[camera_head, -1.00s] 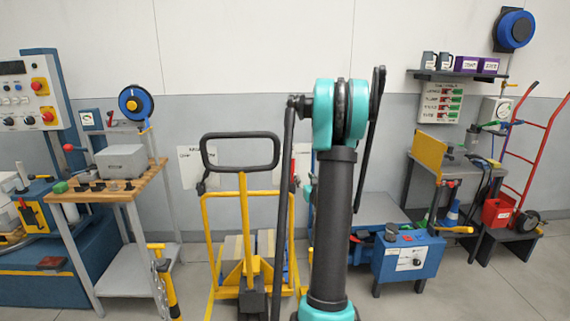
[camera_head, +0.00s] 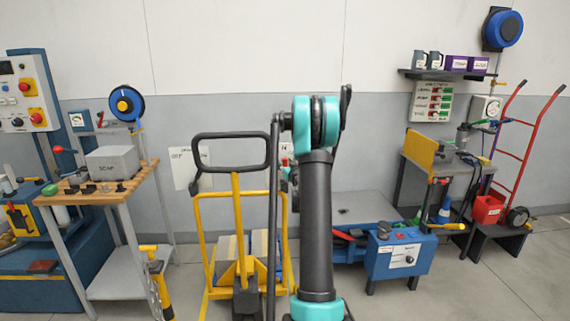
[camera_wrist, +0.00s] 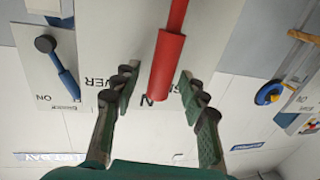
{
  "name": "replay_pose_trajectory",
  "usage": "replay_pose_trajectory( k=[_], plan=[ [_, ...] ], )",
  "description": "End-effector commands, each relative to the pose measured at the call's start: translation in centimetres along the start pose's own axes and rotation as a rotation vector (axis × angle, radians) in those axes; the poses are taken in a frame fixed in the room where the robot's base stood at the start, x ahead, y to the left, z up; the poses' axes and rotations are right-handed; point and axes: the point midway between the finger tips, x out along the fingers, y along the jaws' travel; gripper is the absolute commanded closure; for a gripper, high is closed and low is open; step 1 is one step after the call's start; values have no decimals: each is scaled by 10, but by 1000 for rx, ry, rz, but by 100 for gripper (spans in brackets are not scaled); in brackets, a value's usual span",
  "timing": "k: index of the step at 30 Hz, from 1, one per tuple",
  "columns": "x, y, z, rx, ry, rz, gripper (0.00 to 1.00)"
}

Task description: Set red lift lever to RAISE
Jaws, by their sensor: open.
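In the wrist view, a red lever with a thicker red grip (camera_wrist: 167,65) stands in front of a light panel (camera_wrist: 110,25) with partly hidden dark lettering. My gripper (camera_wrist: 158,88) is open, with its green and dark fingers on either side of the grip's end. I see gaps between the grip and both fingers; the fingers do not hold it. The lettering beside the lever is upside down, and I cannot read a RAISE mark. In the head view, my arm hides the gripper and most of the lever's area.
A blue lever with a dark knob (camera_wrist: 45,43) is on a neighbouring panel marked ON. In the head view, a yellow pallet truck (camera_head: 236,270) stands left of my arm and a blue machine (camera_head: 400,255) right of it. A wooden-topped bench (camera_head: 100,190) is further left.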

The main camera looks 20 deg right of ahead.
Motion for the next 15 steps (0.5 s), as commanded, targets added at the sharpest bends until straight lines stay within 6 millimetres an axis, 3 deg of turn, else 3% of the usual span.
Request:
replay_pose_trajectory(
  k=[11, 15],
  plan=[
    [6, 0, 0, 0, 0, 0, 57],
    [6, 0, 0, 0, 0, 0, 73]
  ],
)
